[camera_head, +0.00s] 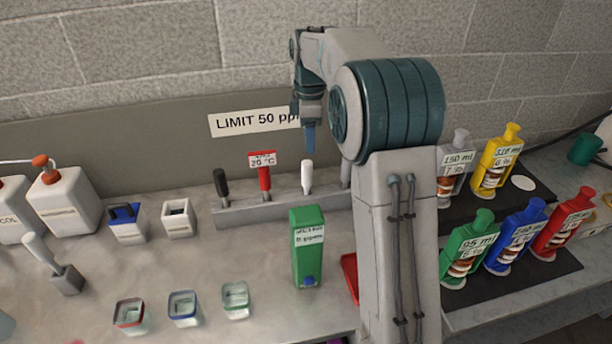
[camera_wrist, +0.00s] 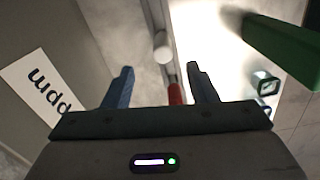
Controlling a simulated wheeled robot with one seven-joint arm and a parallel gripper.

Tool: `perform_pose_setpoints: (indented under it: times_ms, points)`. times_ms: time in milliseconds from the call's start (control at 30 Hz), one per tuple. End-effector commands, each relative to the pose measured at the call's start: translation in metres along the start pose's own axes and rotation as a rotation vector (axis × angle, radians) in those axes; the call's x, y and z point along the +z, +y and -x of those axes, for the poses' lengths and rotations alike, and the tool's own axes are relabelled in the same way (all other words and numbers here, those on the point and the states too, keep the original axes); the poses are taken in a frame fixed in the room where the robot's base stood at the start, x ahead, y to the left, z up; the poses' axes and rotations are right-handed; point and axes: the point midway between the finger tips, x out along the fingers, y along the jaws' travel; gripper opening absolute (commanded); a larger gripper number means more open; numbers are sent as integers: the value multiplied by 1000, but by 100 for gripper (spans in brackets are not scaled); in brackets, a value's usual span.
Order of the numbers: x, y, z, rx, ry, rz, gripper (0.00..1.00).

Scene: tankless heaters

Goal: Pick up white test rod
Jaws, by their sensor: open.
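The white test rod (camera_head: 307,176) stands upright in a long grey rack (camera_head: 240,214), between a red rod (camera_head: 264,180) and my arm. In the wrist view the white rod (camera_wrist: 161,46) shows top end on, ahead of and between the fingers. My gripper (camera_head: 309,138) points down above the white rod, with a gap between. The red rod (camera_wrist: 176,94) shows lower in that view.
A black rod (camera_head: 221,186) stands at the rack's left. A grey rod (camera_head: 346,172) stands close beside my arm. A green box (camera_head: 307,247) stands in front of the rack. The LIMIT 50 sign (camera_head: 250,121) is on the panel behind. Several coloured bottles stand at right.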

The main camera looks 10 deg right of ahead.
Motion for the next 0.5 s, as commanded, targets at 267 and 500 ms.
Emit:
perform_pose_setpoints:
  times_ms: [267, 500]
  points:
    - [-4, -2, -55, -5, 0, 5, 52]
    - [-2, -2, -76, -3, -1, 1, 52]
